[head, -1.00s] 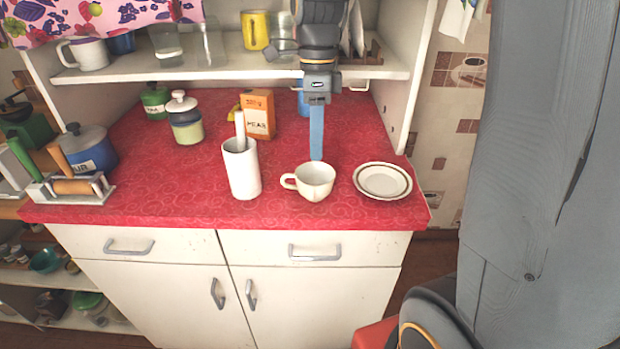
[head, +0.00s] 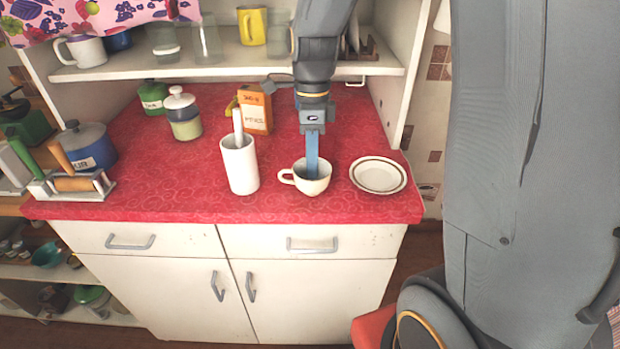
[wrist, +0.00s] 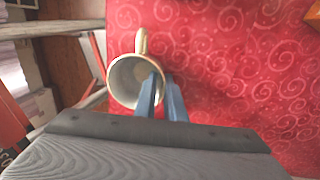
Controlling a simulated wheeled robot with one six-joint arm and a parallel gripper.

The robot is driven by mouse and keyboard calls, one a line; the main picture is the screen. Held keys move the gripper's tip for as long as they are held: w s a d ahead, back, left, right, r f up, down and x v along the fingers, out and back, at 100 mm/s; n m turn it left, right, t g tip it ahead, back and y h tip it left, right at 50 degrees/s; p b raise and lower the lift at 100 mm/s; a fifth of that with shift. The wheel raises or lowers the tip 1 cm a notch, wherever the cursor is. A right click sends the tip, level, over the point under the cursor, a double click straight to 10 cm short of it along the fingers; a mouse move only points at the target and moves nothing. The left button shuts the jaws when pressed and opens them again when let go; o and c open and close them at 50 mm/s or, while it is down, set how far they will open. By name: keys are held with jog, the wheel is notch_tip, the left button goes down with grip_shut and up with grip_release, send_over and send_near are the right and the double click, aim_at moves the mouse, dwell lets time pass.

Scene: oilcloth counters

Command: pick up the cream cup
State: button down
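The cream cup (head: 318,186) stands upright on the red counter, with its handle to the left in the head view. In the wrist view the cup (wrist: 120,84) is seen from above, with its handle at the top. My gripper (head: 312,172) points down at the cup. In the wrist view my gripper (wrist: 162,84) has one blue finger inside the cup and the other just outside its wall, with the rim between them. A narrow gap shows between the fingers. Contact with the wall is hard to see.
A white plate (head: 378,163) lies close to the right of the cup. A tall white holder (head: 241,172) stands close to the left. An orange box (head: 257,114) stands behind, under the shelf (head: 230,68). The counter's front edge (head: 230,219) is near the cup.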

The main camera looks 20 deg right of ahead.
notch_tip(320, 180, up, 9)
jog(key=shift+r+b, duration=0.1)
jog(key=shift+b, duration=0.65)
jog(key=shift+r, duration=0.4)
jog(key=shift+s, duration=0.1)
